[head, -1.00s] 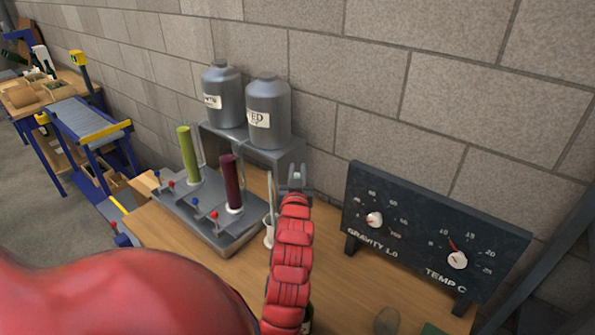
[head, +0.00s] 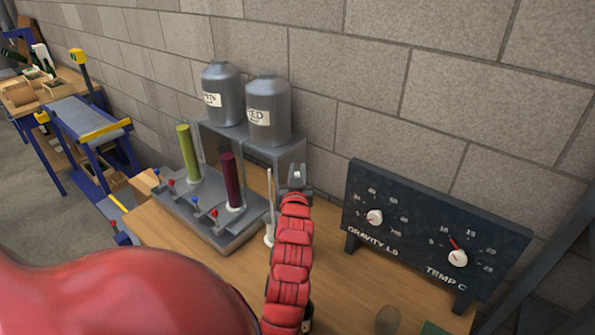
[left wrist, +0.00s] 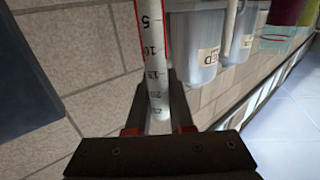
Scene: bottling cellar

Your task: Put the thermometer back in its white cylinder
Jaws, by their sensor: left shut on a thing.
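My left gripper (head: 297,176) is beside the metal tank stand, shut on the thermometer (left wrist: 153,50). In the left wrist view the thermometer is a white strip with dark numbers and red edges, running between the fingers to the upper edge. In the head view the gripper and arm hide it. Just left of the gripper a small white cylinder (head: 268,238) is on the table, partly covered by my arm. A thin pale rod (head: 270,195) rises above it; I cannot tell whether it stands inside. My right gripper is not in view.
A metal rack (head: 210,228) holds a yellow-green cylinder (head: 188,152) and a dark red cylinder (head: 231,182), with several small knobs. Two grey tanks (head: 221,95) (head: 268,110) stand behind it, before the brick wall. A dial board (head: 430,228) stands right. Some wooden table (head: 335,270) is bare.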

